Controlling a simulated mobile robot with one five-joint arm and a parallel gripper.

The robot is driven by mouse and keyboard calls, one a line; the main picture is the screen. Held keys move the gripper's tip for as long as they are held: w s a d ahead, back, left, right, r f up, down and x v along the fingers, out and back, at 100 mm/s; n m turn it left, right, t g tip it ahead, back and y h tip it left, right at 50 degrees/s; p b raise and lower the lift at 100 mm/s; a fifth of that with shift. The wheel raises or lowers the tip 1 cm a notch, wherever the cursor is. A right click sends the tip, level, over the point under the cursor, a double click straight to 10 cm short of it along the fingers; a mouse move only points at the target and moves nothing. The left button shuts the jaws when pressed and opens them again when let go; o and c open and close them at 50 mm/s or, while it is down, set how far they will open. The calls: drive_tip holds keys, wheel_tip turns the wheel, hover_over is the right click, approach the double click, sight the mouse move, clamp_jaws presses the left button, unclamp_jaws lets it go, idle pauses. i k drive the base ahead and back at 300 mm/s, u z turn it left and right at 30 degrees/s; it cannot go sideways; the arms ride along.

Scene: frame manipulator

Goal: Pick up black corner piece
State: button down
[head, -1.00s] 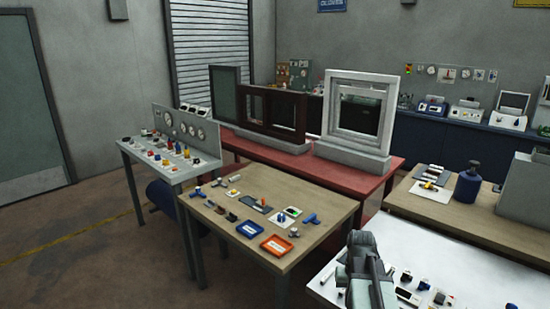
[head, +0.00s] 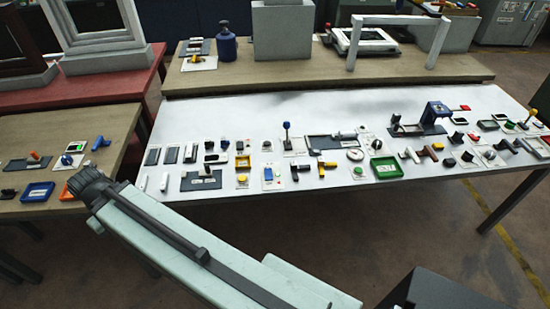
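Several small black parts lie on the white table, among them a black piece (head: 467,156) on the right side and another black piece (head: 450,162) beside it. They are too small to tell which, if any, is the black corner piece. My pale green arm crosses the lower left of the head view, and a dark ribbed joint ends it at the upper left. I cannot make out any gripper fingers, so my gripper does not show. No part is seen held.
The white table (head: 300,105) carries many small parts, a green tray (head: 386,168) and a blue upright device (head: 434,113). Its back strip is mostly bare. A wooden table (head: 120,118) with a blue tray (head: 37,191) stands left. Another wooden table (head: 300,78) stands behind.

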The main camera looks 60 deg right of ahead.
sight(293, 165)
drive_tip(key=u, duration=0.2)
drive_tip(key=i, duration=0.35)
drive_tip(key=u, duration=0.2)
